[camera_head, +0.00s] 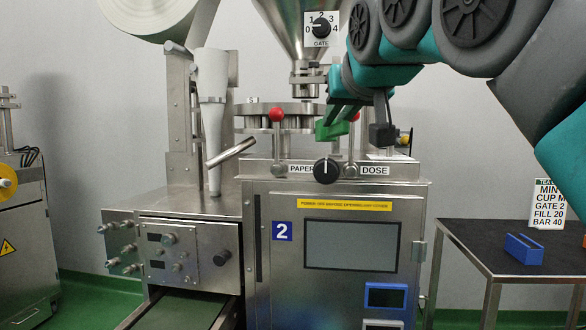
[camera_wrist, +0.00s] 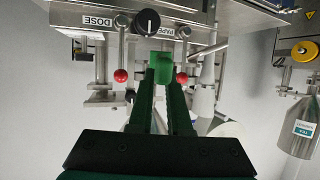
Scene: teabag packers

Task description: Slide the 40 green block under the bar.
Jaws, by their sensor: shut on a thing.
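The green block (camera_head: 332,131) is above the machine's top deck, near the dosing turntable (camera_head: 280,110). My gripper (camera_head: 334,119) reaches in from the upper right and is shut on the block. In the wrist view the block (camera_wrist: 162,64) sits between the fingertips (camera_wrist: 162,72), and the machine appears upside down. The block's number is not readable. I cannot tell for sure which machine part is the bar. I cannot tell whether the block touches anything besides the fingers.
Red-knobbed levers labelled PAPER (camera_head: 276,114) and DOSE (camera_head: 354,117) stand close to the block, with a black dial (camera_head: 326,170) between them. The funnel (camera_head: 310,40) hangs above. A blue holder (camera_head: 523,249) and a settings sign reading BAR 40 (camera_head: 548,205) stand on the right table.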

